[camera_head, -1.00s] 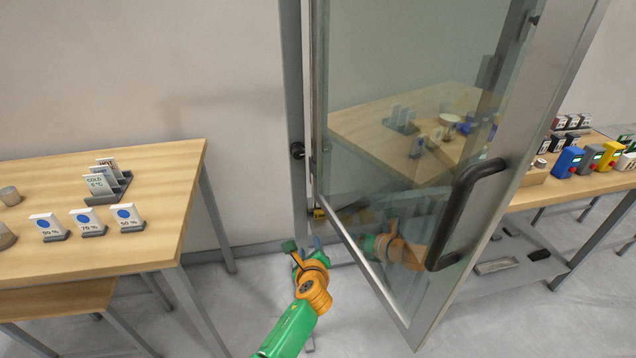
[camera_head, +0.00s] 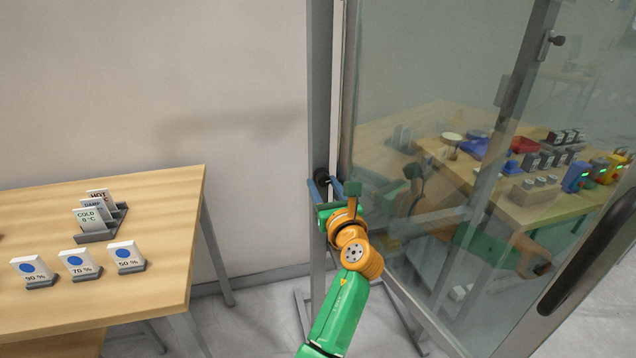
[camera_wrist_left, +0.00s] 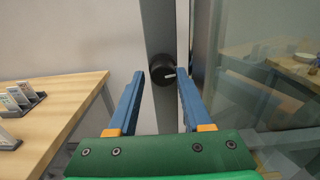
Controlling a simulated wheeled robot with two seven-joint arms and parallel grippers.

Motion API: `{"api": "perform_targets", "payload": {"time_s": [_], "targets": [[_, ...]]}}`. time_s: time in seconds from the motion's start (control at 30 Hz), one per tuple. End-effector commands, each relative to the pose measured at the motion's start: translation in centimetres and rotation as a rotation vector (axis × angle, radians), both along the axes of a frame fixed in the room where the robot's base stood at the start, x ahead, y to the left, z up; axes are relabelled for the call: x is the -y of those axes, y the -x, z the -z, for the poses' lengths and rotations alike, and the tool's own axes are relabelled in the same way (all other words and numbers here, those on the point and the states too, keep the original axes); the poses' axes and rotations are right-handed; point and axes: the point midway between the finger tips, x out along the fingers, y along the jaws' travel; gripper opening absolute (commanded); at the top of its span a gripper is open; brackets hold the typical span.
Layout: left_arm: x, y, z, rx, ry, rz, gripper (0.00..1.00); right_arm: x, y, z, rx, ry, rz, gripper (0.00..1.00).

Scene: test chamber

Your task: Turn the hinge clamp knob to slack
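The hinge clamp knob (camera_wrist_left: 162,70) is a round black knob with a white mark, on the grey metal door post in the left wrist view. It also shows in the head view (camera_head: 321,175), partly hidden by my gripper. My left gripper (camera_head: 324,186) is at the post with its fingers toward the knob. In the left wrist view its two blue fingers (camera_wrist_left: 158,82) are wide apart, one on each side of the knob, with gaps between. The white mark points to the right. My right gripper is not in view.
The glass door (camera_head: 440,150) stands to the right of my left arm, with a dark handle (camera_head: 585,262). A wooden table (camera_head: 150,215) with label cards and a card rack (camera_head: 97,222) stands at the left. Plain wall lies behind.

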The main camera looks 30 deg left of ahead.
Motion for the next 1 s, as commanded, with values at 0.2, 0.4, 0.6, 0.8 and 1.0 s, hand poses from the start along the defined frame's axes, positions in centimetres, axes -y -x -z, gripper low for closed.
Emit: {"api": "perform_targets", "payload": {"time_s": [0.2, 0.4, 0.6, 0.8, 1.0], "targets": [[0.05, -0.01, -0.05, 0.0, 0.0, 0.001, 0.46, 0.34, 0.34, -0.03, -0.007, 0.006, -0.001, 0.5], [0.06, -0.02, -0.03, 0.0, 0.0, 0.001, 0.0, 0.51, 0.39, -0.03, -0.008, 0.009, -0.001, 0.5], [0.03, -0.01, -0.01, 0.005, 0.005, 0.001, 0.0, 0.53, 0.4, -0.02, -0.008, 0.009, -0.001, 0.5], [0.04, -0.03, -0.01, 0.053, 0.045, 0.001, 0.0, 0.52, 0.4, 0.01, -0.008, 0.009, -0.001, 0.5], [0.05, -0.03, 0.01, 0.161, 0.137, 0.0, 0.0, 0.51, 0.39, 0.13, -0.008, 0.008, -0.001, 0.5]]}}
